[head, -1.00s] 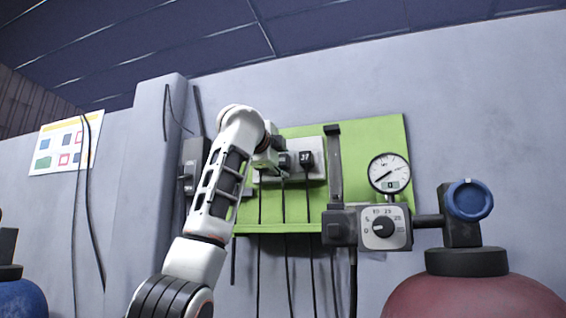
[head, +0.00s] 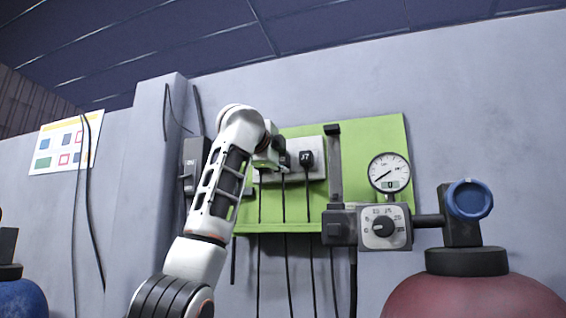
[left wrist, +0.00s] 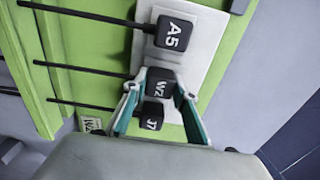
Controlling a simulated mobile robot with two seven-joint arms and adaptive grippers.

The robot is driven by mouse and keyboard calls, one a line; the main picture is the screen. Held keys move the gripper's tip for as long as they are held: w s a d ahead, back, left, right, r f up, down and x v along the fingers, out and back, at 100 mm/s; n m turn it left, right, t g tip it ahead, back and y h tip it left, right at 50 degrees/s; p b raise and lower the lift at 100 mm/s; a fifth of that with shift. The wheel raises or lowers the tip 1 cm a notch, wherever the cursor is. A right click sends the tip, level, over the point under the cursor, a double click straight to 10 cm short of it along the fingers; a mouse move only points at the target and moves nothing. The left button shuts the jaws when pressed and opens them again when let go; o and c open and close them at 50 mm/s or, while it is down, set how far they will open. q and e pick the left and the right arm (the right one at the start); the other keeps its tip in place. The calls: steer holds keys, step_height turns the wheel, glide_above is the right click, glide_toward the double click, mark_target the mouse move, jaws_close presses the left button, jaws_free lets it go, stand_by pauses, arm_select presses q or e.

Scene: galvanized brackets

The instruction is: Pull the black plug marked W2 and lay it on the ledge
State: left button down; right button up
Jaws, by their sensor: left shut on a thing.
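The black plug W2 (left wrist: 161,82) sits between the teal-edged fingertips of my left gripper (left wrist: 161,86), which is shut on it. It is at the pale socket strip (left wrist: 205,40); whether it is fully seated I cannot tell. In the head view, my left gripper (head: 270,157) is at the left part of the strip and hides part of it. Plug A5 (left wrist: 174,32) is on one side of W2 and plug J7 (left wrist: 152,115) on the other. J7 also shows in the head view (head: 306,160). The green ledge (head: 290,227) runs along the board's bottom. My right gripper is not in view.
Black cables (head: 285,205) hang from the plugs past the ledge. Right of the strip are a dark upright bar (head: 334,165), a pressure gauge (head: 389,173), a dial box (head: 384,227) and a red tank (head: 470,290). A grey switch box (head: 190,168) is left of my arm.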

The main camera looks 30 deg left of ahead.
mark_target(281, 159)
arm_select(q)
steer(key=shift+b+v, duration=0.85)
steer(key=shift+v, duration=0.15)
steer(key=shift+b+v, duration=0.7)
steer(key=shift+v, duration=0.2)
steer(key=shift+b+v, duration=0.8)
steer(key=shift+v, duration=0.3)
